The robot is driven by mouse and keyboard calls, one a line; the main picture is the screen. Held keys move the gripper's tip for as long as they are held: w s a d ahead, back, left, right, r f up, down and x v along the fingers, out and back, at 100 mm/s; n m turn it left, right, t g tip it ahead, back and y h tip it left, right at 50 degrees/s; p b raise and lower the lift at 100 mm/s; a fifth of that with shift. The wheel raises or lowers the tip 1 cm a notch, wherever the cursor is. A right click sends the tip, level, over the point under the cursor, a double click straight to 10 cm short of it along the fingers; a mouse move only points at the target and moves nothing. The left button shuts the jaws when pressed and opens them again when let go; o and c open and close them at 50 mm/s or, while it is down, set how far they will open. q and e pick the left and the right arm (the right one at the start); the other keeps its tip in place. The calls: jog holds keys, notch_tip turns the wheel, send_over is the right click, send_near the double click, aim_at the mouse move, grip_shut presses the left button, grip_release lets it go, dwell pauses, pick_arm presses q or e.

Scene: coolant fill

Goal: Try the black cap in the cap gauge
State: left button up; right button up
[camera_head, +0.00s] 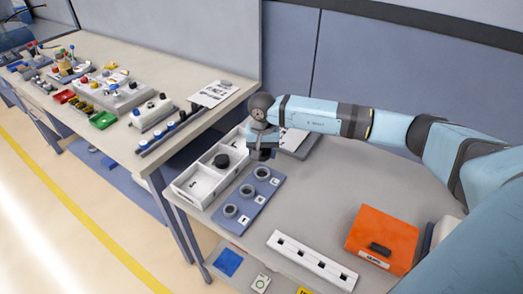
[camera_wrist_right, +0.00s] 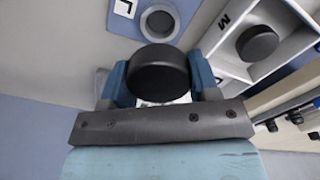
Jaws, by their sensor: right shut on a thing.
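My right gripper (camera_head: 262,153) is over the far end of the blue cap gauge (camera_head: 245,217), beside the white tray (camera_head: 186,198). In the right wrist view the blue fingers of this gripper (camera_wrist_right: 159,82) are shut on a round black cap (camera_wrist_right: 158,72). The held cap is close to a grey gauge ring (camera_wrist_right: 160,21) by the letter L, and appears apart from it. The gauge has three grey rings in a row, each with a letter label. Another black cap (camera_head: 221,161) lies in a tray compartment; it also shows in the wrist view (camera_wrist_right: 257,43) near the letter M. My left gripper is not in view.
A white strip with dark slots (camera_head: 311,262) and an orange box (camera_head: 382,240) stand on the same table. A long bench (camera_head: 187,92) on the left holds several small parts and bins. The table between gauge and orange box is clear.

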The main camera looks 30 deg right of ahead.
aim_at(262, 175)
jog(key=shift+f+b, duration=0.1)
jog(key=shift+b, duration=0.2)
jog(key=shift+f, duration=0.25)
notch_tip(262, 175, down, 3)
jog(key=b, duration=0.3)
jog(key=shift+f+b, duration=0.55)
jog(key=shift+f, duration=0.35)
jog(key=shift+b, duration=0.55)
jog(key=shift+f+b, duration=0.5)
jog(key=shift+f, duration=0.1)
dwell(0.4)
